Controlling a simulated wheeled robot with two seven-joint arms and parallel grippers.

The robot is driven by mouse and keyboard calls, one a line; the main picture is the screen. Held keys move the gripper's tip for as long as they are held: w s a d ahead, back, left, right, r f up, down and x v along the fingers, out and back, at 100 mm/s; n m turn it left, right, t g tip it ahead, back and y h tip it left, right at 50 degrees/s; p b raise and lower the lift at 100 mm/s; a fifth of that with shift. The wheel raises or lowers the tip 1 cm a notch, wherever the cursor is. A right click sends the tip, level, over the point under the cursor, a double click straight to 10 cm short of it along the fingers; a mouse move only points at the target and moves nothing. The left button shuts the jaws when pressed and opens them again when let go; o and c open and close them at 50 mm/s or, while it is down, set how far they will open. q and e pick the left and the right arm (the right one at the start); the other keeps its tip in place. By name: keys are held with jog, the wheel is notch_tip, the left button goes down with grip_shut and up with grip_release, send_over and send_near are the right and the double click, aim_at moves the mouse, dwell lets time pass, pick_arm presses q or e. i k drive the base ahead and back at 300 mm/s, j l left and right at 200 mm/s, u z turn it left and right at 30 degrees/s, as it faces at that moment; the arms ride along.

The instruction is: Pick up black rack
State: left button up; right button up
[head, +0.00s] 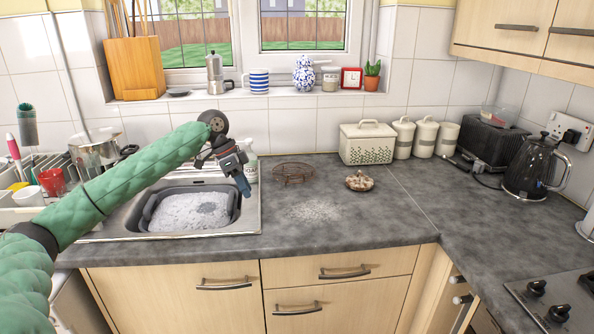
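A small round wire rack (293,172), dark with a reddish-brown tint, stands on the grey counter behind and right of the sink. My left arm reaches in from the left across the sink. My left gripper (242,182) hangs above the sink's right rim, pointing down, to the left of the rack and apart from it. Its fingertips look blue and close together, but I cannot tell whether they are open or shut. I see nothing clearly held. My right gripper is out of view.
The sink (252,213) holds a tub of suds (190,213). A soap bottle (251,162) stands behind my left gripper. A brown patterned object (359,181) sits right of the rack. A cream bread bin (366,147) stands against the wall. The front counter is mostly clear.

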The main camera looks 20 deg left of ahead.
aim_at(288, 176)
jog(key=i, duration=0.9)
